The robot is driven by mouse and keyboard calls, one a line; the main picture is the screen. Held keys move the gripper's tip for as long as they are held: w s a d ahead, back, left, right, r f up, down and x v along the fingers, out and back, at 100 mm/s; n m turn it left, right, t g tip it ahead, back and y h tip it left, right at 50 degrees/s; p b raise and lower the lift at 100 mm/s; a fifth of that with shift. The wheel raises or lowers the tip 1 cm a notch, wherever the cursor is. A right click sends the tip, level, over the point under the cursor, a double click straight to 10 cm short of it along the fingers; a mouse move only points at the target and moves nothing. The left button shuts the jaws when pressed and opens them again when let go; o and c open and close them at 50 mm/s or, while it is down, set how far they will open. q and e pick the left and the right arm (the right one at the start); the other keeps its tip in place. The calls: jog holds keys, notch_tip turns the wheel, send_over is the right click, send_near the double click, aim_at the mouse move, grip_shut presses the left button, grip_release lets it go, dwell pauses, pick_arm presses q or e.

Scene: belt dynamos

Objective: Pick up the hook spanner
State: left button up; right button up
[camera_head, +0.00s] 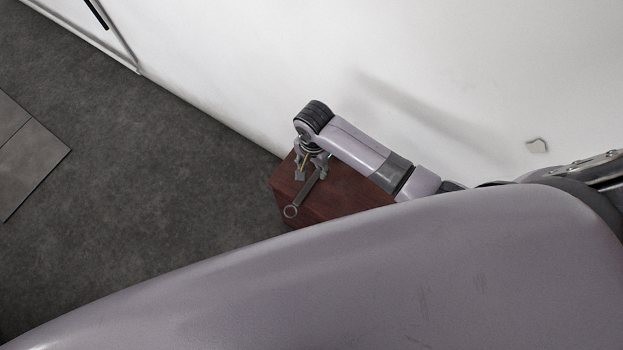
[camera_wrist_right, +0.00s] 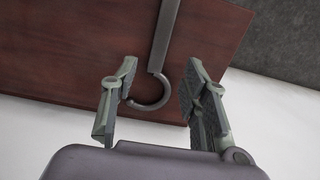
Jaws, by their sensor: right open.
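The hook spanner (camera_head: 304,194) is a grey metal tool with a ring at its near end, lying on a reddish-brown wooden box or table (camera_head: 342,195). In the right wrist view its straight handle (camera_wrist_right: 164,35) runs up to the top edge, and its curved hook (camera_wrist_right: 152,105) lies between and beyond my fingers. My right gripper (camera_head: 311,174) is open above the hook end, one finger on each side in view. In the right wrist view the right gripper (camera_wrist_right: 158,105) looks empty. I cannot tell its height above the spanner. My left gripper is not in view.
A white wall (camera_head: 430,70) stands right behind the wooden surface. Dark grey floor (camera_head: 130,160) lies open to the left, with lighter grey panels (camera_head: 25,150) at the far left. My own body hides the near side.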

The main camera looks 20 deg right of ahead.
aim_at(314, 178)
jog(key=shift+f, duration=0.7)
notch_tip(314, 178, down, 4)
jog(key=shift+s+r+b, duration=0.15)
jog(key=shift+r+b, duration=0.05)
jog(key=shift+b, duration=0.35)
jog(key=shift+f, duration=0.25)
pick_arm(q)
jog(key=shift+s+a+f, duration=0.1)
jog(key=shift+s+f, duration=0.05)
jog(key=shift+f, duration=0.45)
pick_arm(e)
jog(key=shift+c, duration=0.2)
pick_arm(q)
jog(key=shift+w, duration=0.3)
pick_arm(e)
grip_shut()
jog(key=shift+r, duration=0.1)
